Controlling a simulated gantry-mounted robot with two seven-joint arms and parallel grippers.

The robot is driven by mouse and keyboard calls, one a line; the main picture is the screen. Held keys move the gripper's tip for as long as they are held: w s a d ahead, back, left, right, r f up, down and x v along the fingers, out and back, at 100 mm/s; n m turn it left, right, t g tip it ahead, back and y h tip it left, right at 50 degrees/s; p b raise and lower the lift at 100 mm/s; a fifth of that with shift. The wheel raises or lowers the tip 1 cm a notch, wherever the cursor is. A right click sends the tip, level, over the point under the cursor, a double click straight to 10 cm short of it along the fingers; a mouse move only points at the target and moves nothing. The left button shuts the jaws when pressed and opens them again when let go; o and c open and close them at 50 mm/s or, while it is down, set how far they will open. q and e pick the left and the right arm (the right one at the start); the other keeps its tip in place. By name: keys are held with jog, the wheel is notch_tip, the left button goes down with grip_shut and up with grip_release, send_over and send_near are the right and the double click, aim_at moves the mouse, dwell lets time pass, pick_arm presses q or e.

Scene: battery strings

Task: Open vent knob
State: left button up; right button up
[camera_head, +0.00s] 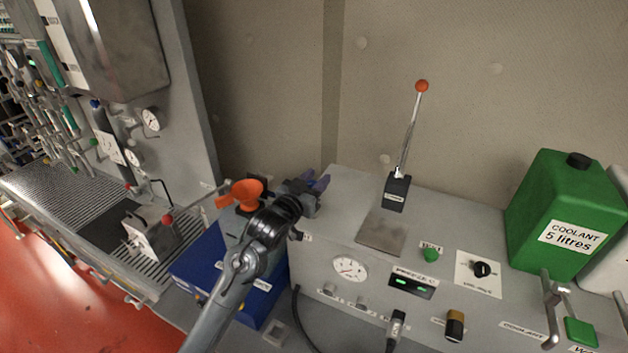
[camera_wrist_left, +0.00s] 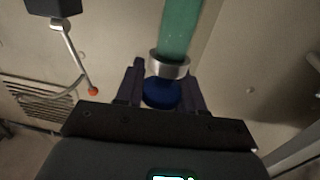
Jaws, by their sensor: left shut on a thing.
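In the left wrist view, a round blue knob (camera_wrist_left: 162,92) sits below a metal collar at the end of a green pipe (camera_wrist_left: 180,30). My left gripper (camera_wrist_left: 161,90) has its dark purple fingers on either side of this knob and is shut on it. No label shows on the knob, so I cannot tell from the picture that it is the vent knob. In the head view, my left gripper (camera_head: 319,183) is at the back left of the grey panel, and the knob is hidden there. My right gripper is not in view.
An orange funnel (camera_head: 244,193) stands beside my left arm, above a blue box (camera_head: 206,262). The grey panel (camera_head: 330,215) carries a tall lever with an orange ball (camera_head: 422,86), a gauge (camera_head: 350,268) and a green button (camera_head: 431,255). A green coolant can (camera_head: 560,205) stands right.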

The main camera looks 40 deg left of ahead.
pick_arm(q)
jog(key=m+h+p, duration=0.1)
jog(key=h, duration=0.1)
jog(key=r+m+h+p, duration=0.1)
jog(key=m+h, duration=0.1)
jog(key=shift+d+p, duration=0.1)
jog(key=shift+p, duration=0.3)
jog(key=m+h+p, duration=0.1)
jog(key=h, duration=0.2)
jog(key=shift+d+f+m, duration=0.1)
jog(key=shift+f+m, duration=0.05)
jog(key=shift+m, duration=0.15)
jog(key=shift+d+f+m+g+h, duration=0.15)
jog(key=shift+m+g+h, duration=0.45)
jog(key=shift+h, duration=0.5)
jog(key=shift+s+d+m+g+h, duration=0.15)
jog(key=shift+m+g+h, duration=0.45)
jog(key=shift+m+h, duration=0.65)
jog(key=shift+d+h, duration=0.15)
jog(key=shift+h, duration=0.2)
jog(key=o, duration=1)
jog(key=shift+f, duration=0.15)
